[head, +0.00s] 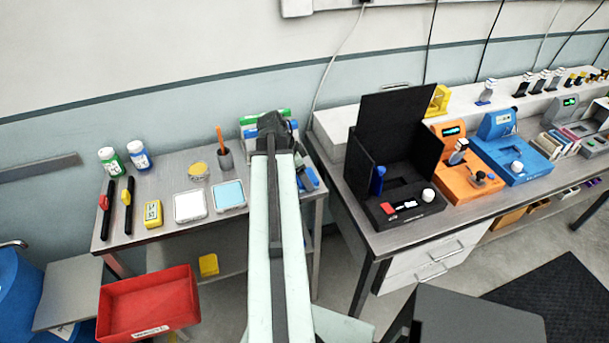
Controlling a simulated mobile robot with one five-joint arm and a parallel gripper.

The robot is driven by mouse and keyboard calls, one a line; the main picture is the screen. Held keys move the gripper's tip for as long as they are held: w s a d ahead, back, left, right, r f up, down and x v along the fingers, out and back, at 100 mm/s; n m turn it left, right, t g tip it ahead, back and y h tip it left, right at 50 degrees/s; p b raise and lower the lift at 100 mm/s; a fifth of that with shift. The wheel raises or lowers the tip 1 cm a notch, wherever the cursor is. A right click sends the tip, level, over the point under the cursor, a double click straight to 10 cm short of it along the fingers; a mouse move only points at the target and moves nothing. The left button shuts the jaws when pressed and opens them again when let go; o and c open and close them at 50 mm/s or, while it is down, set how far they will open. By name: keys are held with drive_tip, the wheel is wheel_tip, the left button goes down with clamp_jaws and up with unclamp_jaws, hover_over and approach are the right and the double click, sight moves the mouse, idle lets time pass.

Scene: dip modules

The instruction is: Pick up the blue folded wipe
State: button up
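A flat light-blue square (229,195), which looks like the blue folded wipe, lies in a shallow pale tray or frame on the left grey table (180,262). A similar white square (189,206) lies just left of it. My arm reaches forward over the right part of this table. My dark gripper (272,124) is at the arm's far end, by the table's back right corner, beyond and right of the light-blue square and apart from it. Its fingers are too small and hidden to tell open from shut. Blue and green items (310,180) beside the gripper are partly hidden by my arm.
A pencil cup (225,159), a yellow disc (198,169), a yellow box (152,214), two black tools and two bottles share the left table. A red bin (148,302) stands in front. A black open case (405,208) and orange and blue devices fill the right bench.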

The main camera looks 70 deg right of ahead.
wheel_tip(320, 180, up, 10)
drive_tip(key=p, duration=0.9)
drive_tip(key=shift+f, duration=0.15)
drive_tip(key=o, duration=0.5)
drive_tip(key=shift+c, duration=1)
drive_tip(key=shift+f+b, duration=0.5)
drive_tip(key=shift+f, duration=0.1)
drive_tip(key=shift+r, duration=0.15)
drive_tip(key=shift+w, duration=0.1)
